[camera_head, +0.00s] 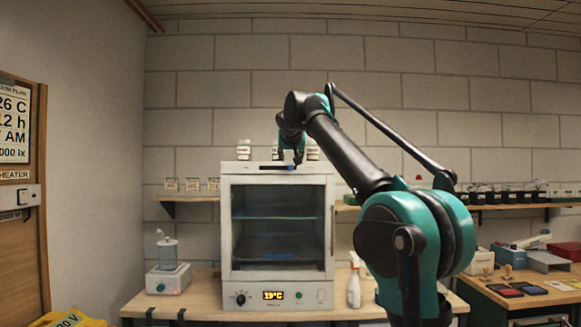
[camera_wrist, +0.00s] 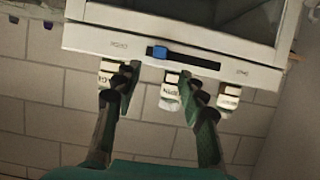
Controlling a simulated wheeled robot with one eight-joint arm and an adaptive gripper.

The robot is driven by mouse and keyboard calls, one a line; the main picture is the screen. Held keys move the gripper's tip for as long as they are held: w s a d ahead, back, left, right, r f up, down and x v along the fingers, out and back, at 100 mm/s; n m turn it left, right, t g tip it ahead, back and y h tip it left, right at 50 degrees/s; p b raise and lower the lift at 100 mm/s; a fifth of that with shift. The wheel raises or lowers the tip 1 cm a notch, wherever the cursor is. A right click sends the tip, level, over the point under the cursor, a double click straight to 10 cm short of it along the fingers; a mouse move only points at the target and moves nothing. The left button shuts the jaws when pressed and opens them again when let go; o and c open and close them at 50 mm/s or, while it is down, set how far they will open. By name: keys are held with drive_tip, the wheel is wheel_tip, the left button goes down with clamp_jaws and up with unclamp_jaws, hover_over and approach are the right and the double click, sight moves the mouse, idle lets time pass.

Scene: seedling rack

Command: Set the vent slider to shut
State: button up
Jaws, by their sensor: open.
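The vent slider is a blue knob (camera_wrist: 158,52) in a dark slot on the top front panel of the white cabinet (camera_head: 226,232). In the wrist view the picture is turned over, and the knob sits near the left end of the slot. Small labels stand at both ends of the slot, too blurred to read surely. My gripper (camera_wrist: 160,80) is open and empty, its two fingers apart on either side of the knob's line and seemingly short of it. In the head view my gripper (camera_head: 298,157) is at the cabinet's top front, partly covering the panel.
Small white labelled jars (camera_head: 244,150) stand on the cabinet top, close around my fingers in the wrist view (camera_wrist: 170,95). A spray bottle (camera_head: 354,282) stands right of the cabinet and a pump device (camera_head: 168,268) left. A shelf with seedlings (camera_head: 510,194) is at right.

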sight(290, 166)
drive_tip(key=x, duration=0.8)
drive_tip(key=shift+w+f, duration=0.1)
drive_tip(key=shift+w, duration=0.05)
drive_tip(key=shift+c, duration=0.6)
clamp_jaws()
